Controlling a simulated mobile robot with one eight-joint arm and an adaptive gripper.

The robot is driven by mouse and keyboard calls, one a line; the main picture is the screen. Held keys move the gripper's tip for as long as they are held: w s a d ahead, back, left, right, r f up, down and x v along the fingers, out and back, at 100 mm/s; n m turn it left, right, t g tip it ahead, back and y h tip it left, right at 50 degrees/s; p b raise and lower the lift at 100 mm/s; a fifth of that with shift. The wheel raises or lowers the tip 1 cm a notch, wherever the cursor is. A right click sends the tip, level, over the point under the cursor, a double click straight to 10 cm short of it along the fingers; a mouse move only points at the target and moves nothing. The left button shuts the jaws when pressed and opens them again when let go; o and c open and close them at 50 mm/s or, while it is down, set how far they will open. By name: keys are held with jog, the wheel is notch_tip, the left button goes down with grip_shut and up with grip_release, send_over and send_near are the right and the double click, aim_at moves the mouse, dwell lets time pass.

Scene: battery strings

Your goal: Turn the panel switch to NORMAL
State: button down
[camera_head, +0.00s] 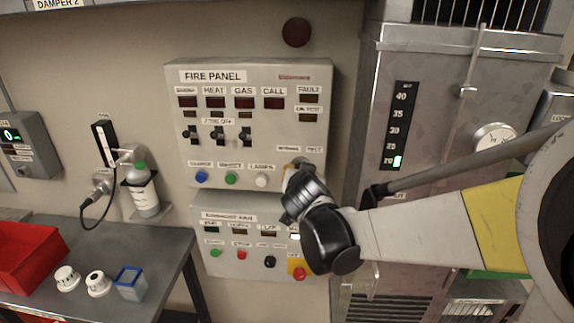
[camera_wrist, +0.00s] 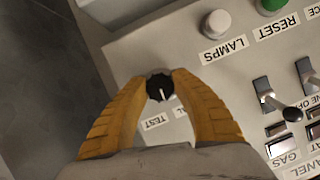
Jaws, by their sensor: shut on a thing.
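The panel switch (camera_wrist: 158,87) is a small black knob with a white pointer, between the fingertips of my gripper (camera_wrist: 160,78) in the wrist view. The yellow fingers close on it from both sides. The pointer aims down and slightly right in that view, roughly between the TEST label (camera_wrist: 156,122) and the mostly hidden NORMAL label. In the head view my gripper (camera_head: 297,175) reaches the lower right of the fire panel (camera_head: 215,85) and hides the knob. The labels NORMAL (camera_head: 288,148) and TEST (camera_head: 314,148) show just above it.
Round white LAMPS (camera_head: 261,180) and green RESET (camera_head: 231,179) buttons sit left of my gripper. Toggle switches (camera_head: 217,136) are above them. The exhaust fan panel (camera_head: 225,240) is directly below. A grey cabinet (camera_head: 420,130) stands at right. A table (camera_head: 165,250) is at lower left.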

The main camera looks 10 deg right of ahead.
jog(key=n+h, duration=0.2)
jog(key=n, duration=0.1)
jog(key=shift+g, duration=0.4)
jog(key=n+h+b, duration=0.1)
jog(key=n+h, duration=0.1)
jog(key=n, duration=0.1)
jog(key=shift+h+b, duration=0.3)
jog(key=shift+b, duration=0.05)
jog(key=shift+n, duration=0.3)
jog(key=c, duration=1)
grip_release()
jog(key=shift+d, duration=0.1)
jog(key=v, duration=1.2)
jog(key=shift+r, duration=0.1)
